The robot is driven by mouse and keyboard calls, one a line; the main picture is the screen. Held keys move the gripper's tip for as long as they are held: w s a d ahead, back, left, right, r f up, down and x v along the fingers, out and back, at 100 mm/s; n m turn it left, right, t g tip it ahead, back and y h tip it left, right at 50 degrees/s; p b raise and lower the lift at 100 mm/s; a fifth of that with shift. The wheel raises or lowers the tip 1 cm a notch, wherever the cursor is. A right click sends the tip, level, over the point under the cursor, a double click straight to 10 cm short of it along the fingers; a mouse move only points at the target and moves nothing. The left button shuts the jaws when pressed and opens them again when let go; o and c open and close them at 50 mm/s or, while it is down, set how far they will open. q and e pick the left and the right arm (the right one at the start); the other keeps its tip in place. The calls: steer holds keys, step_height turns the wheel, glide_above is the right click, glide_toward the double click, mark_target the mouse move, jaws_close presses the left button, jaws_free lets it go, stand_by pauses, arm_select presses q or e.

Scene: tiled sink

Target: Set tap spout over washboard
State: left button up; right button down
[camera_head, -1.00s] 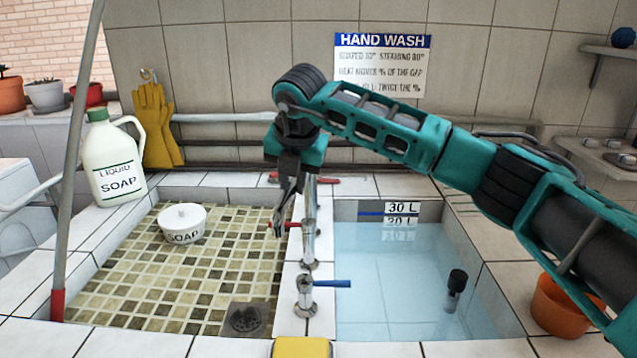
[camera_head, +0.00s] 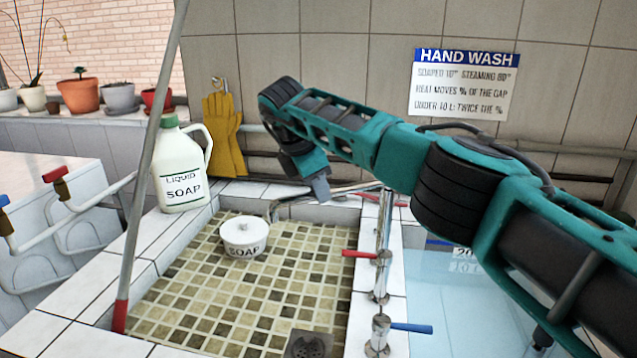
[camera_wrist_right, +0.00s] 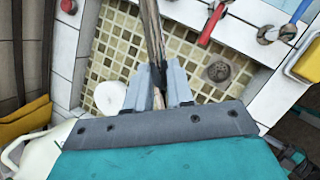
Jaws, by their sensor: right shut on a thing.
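The metal tap spout (camera_head: 345,190) runs left from the top of the tap post (camera_head: 383,235) and bends down at its free end over the tiled basin (camera_head: 205,320). My right gripper (camera_head: 321,194) is at the spout from above. In the right wrist view its fingers (camera_wrist_right: 159,92) are shut on the spout (camera_wrist_right: 151,35), which passes between them. The tap has a red handle (camera_head: 358,254) and a blue handle (camera_head: 412,328). I cannot make out a washboard in these views. My left gripper is not in view.
A white soap bowl (camera_head: 243,236) stands in the tiled basin, close to the spout's end. A liquid soap jug (camera_head: 181,170) stands on the ledge to its left. A water-filled basin (camera_head: 440,300) lies right of the tap. A grey pole (camera_head: 152,140) crosses the left side.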

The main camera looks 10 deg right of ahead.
steer(key=shift+w+a+m, duration=0.1)
steer(key=shift+w+m, duration=0.3)
steer(key=shift+w, duration=0.2)
steer(key=c, duration=1)
jaws_free()
steer(key=v, duration=1.3)
steer(key=shift+w+p, duration=0.15)
steer(key=shift+p, duration=0.3)
steer(key=shift+a, duration=0.1)
